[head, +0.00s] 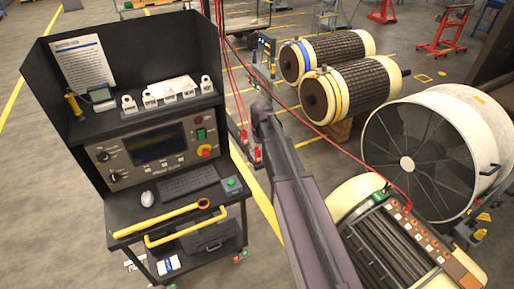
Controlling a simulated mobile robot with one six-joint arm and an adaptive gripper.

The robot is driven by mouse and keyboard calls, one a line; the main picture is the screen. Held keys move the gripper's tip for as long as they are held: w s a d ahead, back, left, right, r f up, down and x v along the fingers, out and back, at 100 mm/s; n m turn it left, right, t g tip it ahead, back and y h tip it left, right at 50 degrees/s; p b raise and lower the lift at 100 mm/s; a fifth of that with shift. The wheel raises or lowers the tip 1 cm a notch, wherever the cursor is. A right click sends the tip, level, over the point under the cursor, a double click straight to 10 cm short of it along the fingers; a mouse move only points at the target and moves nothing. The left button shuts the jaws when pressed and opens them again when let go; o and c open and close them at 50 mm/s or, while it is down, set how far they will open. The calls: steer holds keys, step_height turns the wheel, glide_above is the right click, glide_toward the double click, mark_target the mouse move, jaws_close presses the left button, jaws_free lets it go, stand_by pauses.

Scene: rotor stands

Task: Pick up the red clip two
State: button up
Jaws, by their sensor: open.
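Two red clips hang close together at the ends of red cables, just right of the console cart in the head view. One red clip (257,153) is lower and nearer, and another red clip (244,134) is a little higher and to its left. A further red clip (406,206) sits at the end of a red cable on the near rotor's terminal strip. I cannot tell which is clip two. My arm rises from the bottom edge to beside the hanging clips. I cannot make out my gripper's fingers.
The console cart (112,213) with screen and yellow handle stands at the left. Two wound rotors (355,88) lie at the upper middle. A large fan (475,130) and a near rotor (350,190) fill the right. Red cables cross the middle. Floor is clear at far left.

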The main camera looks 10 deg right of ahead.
step_height(320, 180, up, 6)
steer(key=n+p, duration=0.1)
steer(key=p, duration=0.3)
glide_above(257, 149)
steer(key=shift+w+f, duration=0.15)
steer(key=shift+w, duration=0.15)
step_height(257, 149, down, 9)
steer(key=b, duration=0.8)
steer(key=shift+r, duration=0.2)
steer(key=shift+f+b, duration=0.15)
steer(key=shift+b, duration=0.2)
steer(key=f+b, duration=0.5)
steer(key=shift+s, duration=0.2)
stand_by(0.3)
steer(key=shift+r, duration=0.1)
jaws_close()
